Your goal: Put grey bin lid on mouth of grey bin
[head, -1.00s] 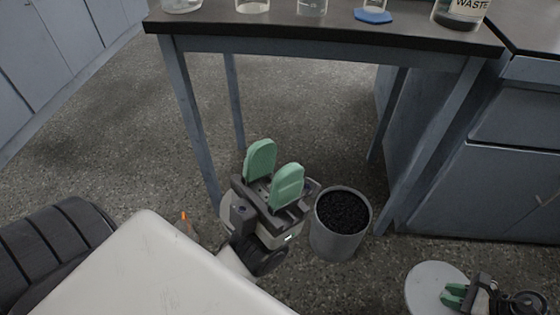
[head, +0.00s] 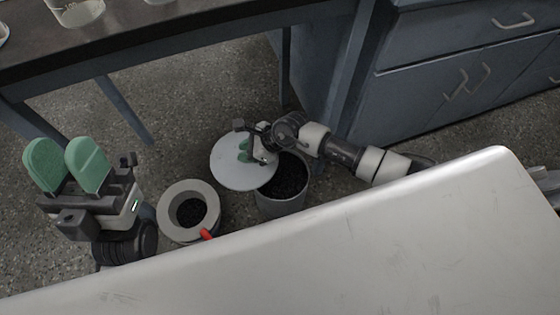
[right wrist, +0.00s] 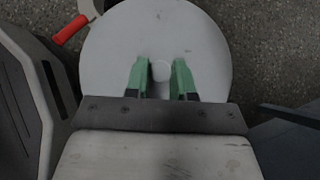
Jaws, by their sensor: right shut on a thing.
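The grey bin (head: 283,206) stands on the floor, open at the top, with dark granules inside. The grey bin lid (head: 232,173) is a pale round disc left of the bin, its right edge overlapping the bin's mouth in the head view. Its height above the rim is hard to tell. My right gripper (head: 244,151) is shut on the lid's knob; the right wrist view shows the knob (right wrist: 161,70) between the green fingers and the lid (right wrist: 205,45) beyond. My left gripper (head: 68,163) is open and empty, away to the left.
A round container with a wide pale rim (head: 173,223) and dark contents stands left of the bin, with a red handle (head: 207,234) beside it. A dark-topped bench (head: 180,30) and blue-grey cabinets (head: 430,75) stand behind. Floor between bench legs is clear.

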